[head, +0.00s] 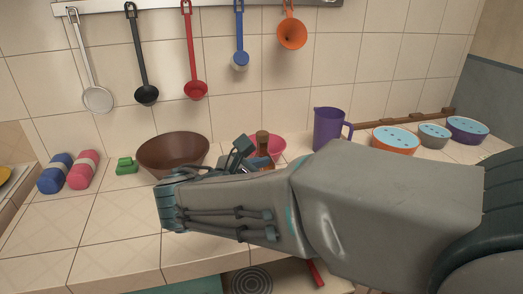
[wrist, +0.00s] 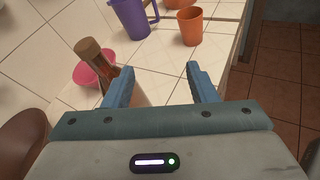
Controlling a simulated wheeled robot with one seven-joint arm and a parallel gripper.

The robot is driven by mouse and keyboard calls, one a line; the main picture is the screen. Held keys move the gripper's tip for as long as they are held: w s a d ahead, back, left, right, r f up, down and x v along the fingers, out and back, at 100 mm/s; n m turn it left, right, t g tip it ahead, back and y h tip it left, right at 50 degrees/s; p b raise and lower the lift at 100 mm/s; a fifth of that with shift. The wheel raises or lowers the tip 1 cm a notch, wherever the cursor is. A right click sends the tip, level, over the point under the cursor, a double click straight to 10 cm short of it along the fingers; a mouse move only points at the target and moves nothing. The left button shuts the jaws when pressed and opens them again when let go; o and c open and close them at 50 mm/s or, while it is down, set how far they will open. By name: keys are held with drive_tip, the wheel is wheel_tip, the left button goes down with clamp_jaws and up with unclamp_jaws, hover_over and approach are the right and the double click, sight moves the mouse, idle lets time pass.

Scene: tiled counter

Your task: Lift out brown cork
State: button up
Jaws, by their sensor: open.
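The brown cork (head: 263,134) sits at the top of an amber bottle (head: 266,150) on the counter; my arm hides the bottle's lower part in the head view. In the wrist view the cork (wrist: 88,47) shows at upper left, tilted in the picture, with the bottle (wrist: 103,68) below it. My gripper (wrist: 161,80) is open with nothing between its fingers. The cork and bottle lie to the left of the left finger in the wrist view. In the head view my gripper (head: 240,152) is partly hidden by my own arm, just left of the bottle.
A pink bowl (head: 276,141) stands behind the bottle. A brown bowl (head: 173,150) is to the left, a purple jug (head: 328,131) to the right. An orange cup (wrist: 191,27) shows in the wrist view. The counter's front left (head: 110,225) is clear.

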sight(259, 137)
drive_tip(key=a+r+n+t+y+b, duration=0.1)
drive_tip(key=a+r+n+t, duration=0.1)
drive_tip(key=a+n+t, duration=0.45)
drive_tip(key=w+d, duration=0.1)
drive_tip(key=w, duration=0.3)
drive_tip(key=w+d+m+g, duration=0.1)
drive_tip(key=w+d, duration=0.1)
drive_tip(key=w, duration=0.2)
drive_tip(key=w+d+m+g, duration=0.1)
drive_tip(key=w, duration=0.3)
drive_tip(key=shift+d, duration=0.35)
drive_tip(key=c, duration=1)
